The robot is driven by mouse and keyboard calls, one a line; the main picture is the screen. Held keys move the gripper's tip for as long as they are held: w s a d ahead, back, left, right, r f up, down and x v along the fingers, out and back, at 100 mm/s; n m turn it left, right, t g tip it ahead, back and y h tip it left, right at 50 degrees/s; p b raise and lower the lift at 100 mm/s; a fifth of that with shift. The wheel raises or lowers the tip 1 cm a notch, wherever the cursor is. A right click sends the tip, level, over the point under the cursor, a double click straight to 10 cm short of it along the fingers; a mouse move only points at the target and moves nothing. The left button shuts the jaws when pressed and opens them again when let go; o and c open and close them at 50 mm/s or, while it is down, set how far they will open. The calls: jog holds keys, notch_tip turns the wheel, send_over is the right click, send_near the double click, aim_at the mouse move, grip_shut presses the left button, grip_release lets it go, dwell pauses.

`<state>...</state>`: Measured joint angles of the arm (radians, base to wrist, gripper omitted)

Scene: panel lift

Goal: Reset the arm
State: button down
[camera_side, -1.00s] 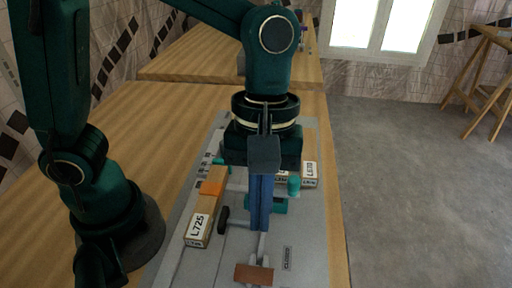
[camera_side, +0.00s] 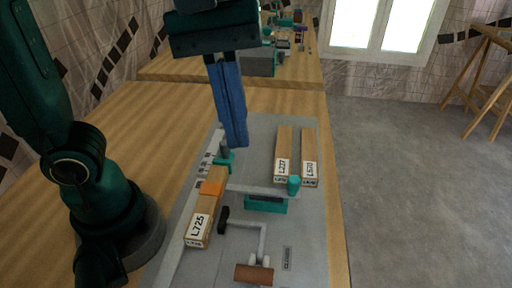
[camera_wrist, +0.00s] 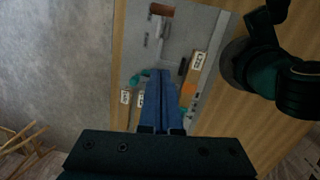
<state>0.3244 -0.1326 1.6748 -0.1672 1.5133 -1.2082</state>
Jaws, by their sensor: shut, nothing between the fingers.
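My gripper (camera_side: 235,140) has two long blue fingers, pressed together with nothing between them. In the side view it hangs slightly tilted above the far left part of the grey panel (camera_side: 318,232). In the wrist view the blue fingers (camera_wrist: 162,78) point toward the panel, which lies beyond them. They are apart from every box there. My arm's base stands to the left of the panel in the side view.
On the panel lie boxes labelled L725 (camera_side: 198,228), L227 (camera_side: 283,155) and L570 (camera_side: 310,160). A teal clamp fixture (camera_side: 266,204) and a brown-handled lever (camera_side: 254,274) are there too. A second table (camera_side: 185,62) with equipment stands behind. Open floor (camera_side: 415,200) lies to the right.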

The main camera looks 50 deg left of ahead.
jog(key=s+a+f+m+t+y, duration=0.1)
jog(key=a+f+m+t+y, duration=0.1)
jog(key=a+f+m+t, duration=0.3)
jog(key=a+f+m, duration=0.2)
jog(key=a+m, duration=0.2)
jog(key=m, duration=0.1)
jog(key=shift+a, duration=0.3)
